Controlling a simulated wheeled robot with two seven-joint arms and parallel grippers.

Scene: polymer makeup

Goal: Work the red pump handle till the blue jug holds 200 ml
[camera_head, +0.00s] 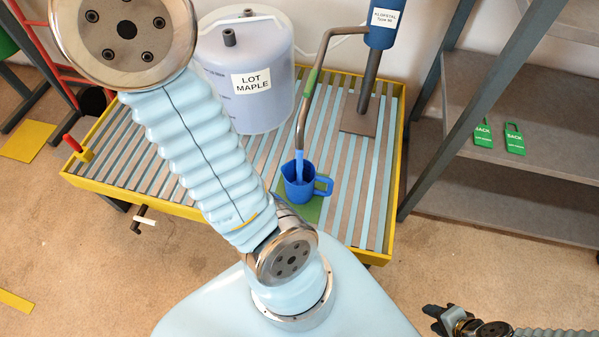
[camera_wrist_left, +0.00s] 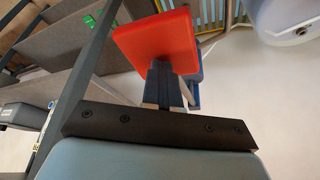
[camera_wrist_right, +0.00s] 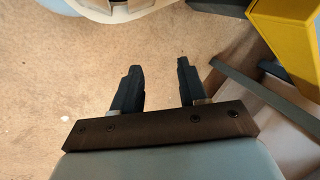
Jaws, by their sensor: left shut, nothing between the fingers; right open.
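The blue jug (camera_head: 296,190) stands upright on a green pad on the slatted tray, under the curved spout (camera_head: 301,118). A blue stream runs from the spout into the jug; its level and marks are too small to read. The blue pump body (camera_head: 382,32) stands on a flat plate at the back. The red handle (camera_wrist_left: 157,40) shows in the left wrist view, just beyond my left gripper (camera_wrist_left: 163,72). That gripper is shut and empty, its tips close to the red handle; I cannot tell whether they touch. My right gripper (camera_wrist_right: 157,72) is open and empty above the floor.
A drum labelled LOT MAPLE (camera_head: 240,85) stands on the yellow-rimmed tray (camera_head: 125,190). A grey shelf (camera_head: 530,120) with green tags (camera_head: 514,138) stands at the right. A red lever (camera_head: 72,143) sits at the tray's left edge. My left arm crosses before the tray.

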